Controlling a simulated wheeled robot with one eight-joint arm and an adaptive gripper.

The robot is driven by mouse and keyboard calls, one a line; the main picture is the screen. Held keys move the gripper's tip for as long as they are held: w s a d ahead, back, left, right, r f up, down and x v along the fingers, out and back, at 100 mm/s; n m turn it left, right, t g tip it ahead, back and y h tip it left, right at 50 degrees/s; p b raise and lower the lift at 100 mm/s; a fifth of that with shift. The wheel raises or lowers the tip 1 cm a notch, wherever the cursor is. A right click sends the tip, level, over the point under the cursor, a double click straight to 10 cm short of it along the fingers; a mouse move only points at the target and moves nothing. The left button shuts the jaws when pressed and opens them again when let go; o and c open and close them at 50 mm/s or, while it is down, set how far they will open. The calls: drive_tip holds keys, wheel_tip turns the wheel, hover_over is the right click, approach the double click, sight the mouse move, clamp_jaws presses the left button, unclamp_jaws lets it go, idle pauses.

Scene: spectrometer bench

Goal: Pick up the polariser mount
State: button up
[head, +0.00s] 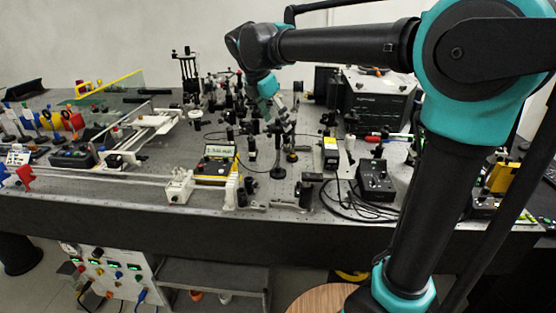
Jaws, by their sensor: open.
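My gripper (283,113) hangs below my arm's teal wrist, over the crowded middle of the optical bench (150,193). It is small in the head view, and its fingertips blend into the dark parts behind them. Several dark post-mounted optics stand close below and around it. One dark post on a round base (277,172) stands just below the gripper, and another mount (291,155) is a little right of that. I cannot tell which of these is the polariser mount. No held object can be made out at the gripper.
A yellow meter (216,164) stands left of the gripper. A black box (378,103) stands behind right, and a smaller black unit (375,183) with looped cables (345,205) sits at the front right. A rail (110,180) runs along the left. Free room is tight.

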sight(278, 152)
drive_tip(key=shift+x, duration=2)
drive_tip(key=shift+s+a, duration=0.15)
drive_tip(key=shift+a, duration=0.05)
drive_tip(key=shift+c, duration=0.4)
clamp_jaws()
